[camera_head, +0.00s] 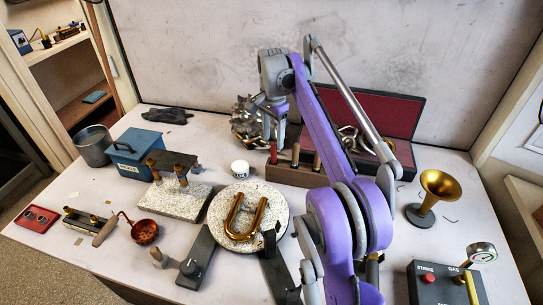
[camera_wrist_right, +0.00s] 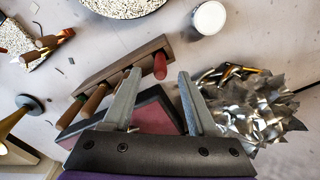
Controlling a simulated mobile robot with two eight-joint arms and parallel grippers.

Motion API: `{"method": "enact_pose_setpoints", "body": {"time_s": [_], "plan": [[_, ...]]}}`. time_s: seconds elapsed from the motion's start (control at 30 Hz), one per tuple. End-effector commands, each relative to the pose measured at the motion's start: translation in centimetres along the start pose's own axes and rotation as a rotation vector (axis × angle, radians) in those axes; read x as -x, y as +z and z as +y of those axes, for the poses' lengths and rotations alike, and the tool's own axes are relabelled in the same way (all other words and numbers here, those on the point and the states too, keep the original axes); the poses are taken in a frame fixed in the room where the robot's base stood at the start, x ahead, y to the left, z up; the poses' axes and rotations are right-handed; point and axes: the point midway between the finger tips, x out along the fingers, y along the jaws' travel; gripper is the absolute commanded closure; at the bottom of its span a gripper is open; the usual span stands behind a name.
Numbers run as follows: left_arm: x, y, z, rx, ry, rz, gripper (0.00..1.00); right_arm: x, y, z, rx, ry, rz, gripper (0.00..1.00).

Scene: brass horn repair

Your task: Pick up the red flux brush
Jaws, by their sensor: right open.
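The red flux brush (camera_head: 273,154) stands in the wooden rack (camera_head: 300,176) at the back middle of the bench, its red handle up. In the right wrist view the red handle (camera_wrist_right: 160,66) shows at the end of the rack (camera_wrist_right: 122,72), in line with the gap between my fingertips. My right gripper (camera_wrist_right: 158,74) is open and empty, pointing down at the handle. In the head view the right gripper (camera_head: 276,122) is above the rack's left end. The brush's lower part is hidden in the rack. My left gripper is not in view.
Several wooden-handled tools (camera_wrist_right: 95,98) stand in the same rack. A shiny crumpled metal heap (camera_head: 246,122) is close beside the gripper. An open red-lined case (camera_head: 380,110) lies behind the rack. A white jar (camera_head: 240,168) and a round plate (camera_head: 220,213) with a brass U-tube are in front.

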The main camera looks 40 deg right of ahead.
Motion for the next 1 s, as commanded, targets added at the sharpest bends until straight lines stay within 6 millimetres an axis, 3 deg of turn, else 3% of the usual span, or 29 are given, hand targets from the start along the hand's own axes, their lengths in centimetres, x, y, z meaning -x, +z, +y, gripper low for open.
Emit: {"method": "enact_pose_setpoints", "body": {"time_s": [0.27,0.5,0.83,1.0], "plan": [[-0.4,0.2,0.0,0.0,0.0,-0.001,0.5,-2.6,-0.1,0.0,0.0,0.0,0.0,0.42],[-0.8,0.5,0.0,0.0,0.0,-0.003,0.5,-6.1,-0.2,0.1,0.001,0.0,0.0,0.42],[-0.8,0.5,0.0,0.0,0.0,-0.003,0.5,-6.8,-0.2,0.1,0.0,-0.001,0.001,0.42],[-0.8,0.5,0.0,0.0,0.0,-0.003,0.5,-6.8,-0.2,0.1,0.0,-0.001,0.001,0.72]]}}
